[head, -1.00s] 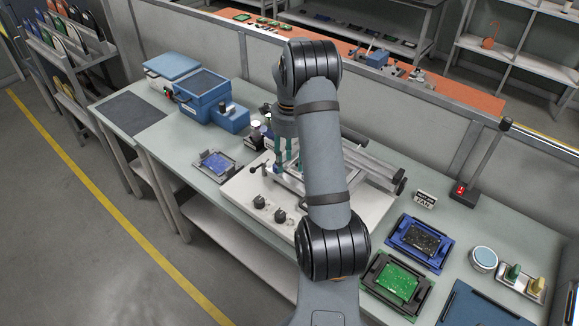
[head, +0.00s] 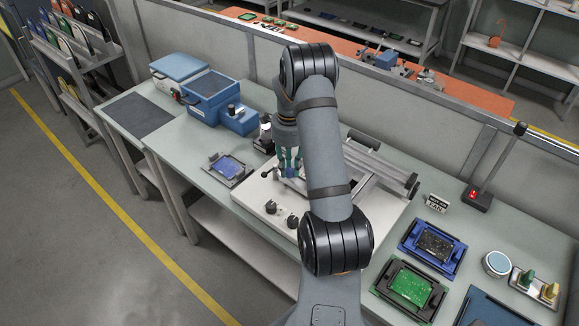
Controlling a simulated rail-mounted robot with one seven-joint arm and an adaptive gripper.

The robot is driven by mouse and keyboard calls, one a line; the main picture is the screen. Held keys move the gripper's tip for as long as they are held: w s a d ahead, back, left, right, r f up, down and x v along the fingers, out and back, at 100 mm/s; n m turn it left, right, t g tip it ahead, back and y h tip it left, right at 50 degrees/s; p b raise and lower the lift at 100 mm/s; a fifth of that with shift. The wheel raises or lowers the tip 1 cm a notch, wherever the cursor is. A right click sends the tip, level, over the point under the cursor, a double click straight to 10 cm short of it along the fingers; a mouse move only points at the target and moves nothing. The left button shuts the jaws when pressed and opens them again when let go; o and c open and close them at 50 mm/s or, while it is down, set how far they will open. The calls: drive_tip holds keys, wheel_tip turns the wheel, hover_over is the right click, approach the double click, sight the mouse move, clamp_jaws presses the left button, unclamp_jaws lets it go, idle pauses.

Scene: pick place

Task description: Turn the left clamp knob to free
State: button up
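The fixture is a white base plate (head: 250,194) on the bench with a metal rail frame (head: 372,160) on it. Two dark knobs, a left one (head: 270,207) and a right one (head: 292,222), stand on its front part. A small black ball-ended lever (head: 265,174) is at the plate's left edge. My gripper (head: 290,173), with teal fingers, points down over the plate's back left part, behind the two knobs and apart from them. Something small and blue shows at the fingertips; I cannot tell whether it is held. My arm hides the middle of the fixture.
A tray with a blue board (head: 228,168) lies left of the fixture, with a blue machine (head: 214,98) behind it. Trays with a dark board (head: 433,244) and a green board (head: 410,286), a round tin (head: 497,263) and a red-lit switch box (head: 478,198) are at right.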

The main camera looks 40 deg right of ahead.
clamp_jaws()
drive_tip(key=shift+f+n+b, duration=0.1)
drive_tip(key=shift+n+b, duration=0.2)
drive_tip(key=n+b, duration=0.1)
drive_tip(key=n, duration=0.1)
drive_tip(key=shift+n+b, duration=0.3)
drive_tip(key=shift+n, duration=0.1)
drive_tip(key=n+b, duration=0.1)
drive_tip(key=n, duration=0.3)
drive_tip(key=shift+n, duration=0.3)
drive_tip(key=n+b, duration=0.1)
drive_tip(key=n, duration=0.4)
drive_tip(key=shift+n, duration=2.4)
